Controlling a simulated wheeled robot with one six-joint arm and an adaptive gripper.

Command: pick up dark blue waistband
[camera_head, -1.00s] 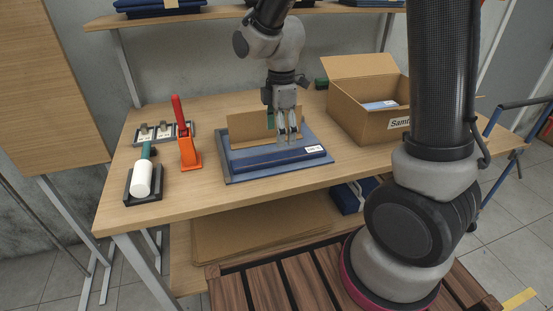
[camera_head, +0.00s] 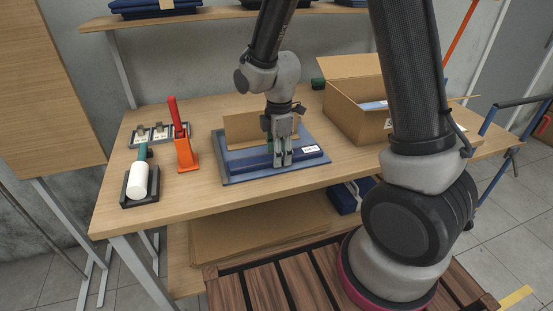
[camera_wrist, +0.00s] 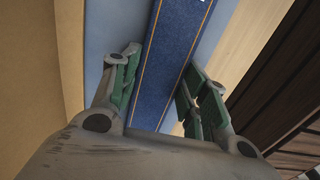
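The dark blue waistband (camera_head: 250,164) is a long folded strip with a white label, lying on a blue board (camera_head: 232,180) on the table. In the wrist view the waistband (camera_wrist: 172,58) runs between my fingers, with orange stitch lines along its edges. My gripper (camera_head: 283,163) points down over the right half of the waistband. Its green-padded fingers show open in the wrist view (camera_wrist: 158,98), one on each side of the strip. Gaps show between the pads and the strip. The fingertips hide part of the waistband in the head view.
A cardboard piece (camera_head: 243,128) stands upright behind the waistband. An open cardboard box (camera_head: 350,117) stands to the right. The table's front strip (camera_head: 240,195) is clear.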

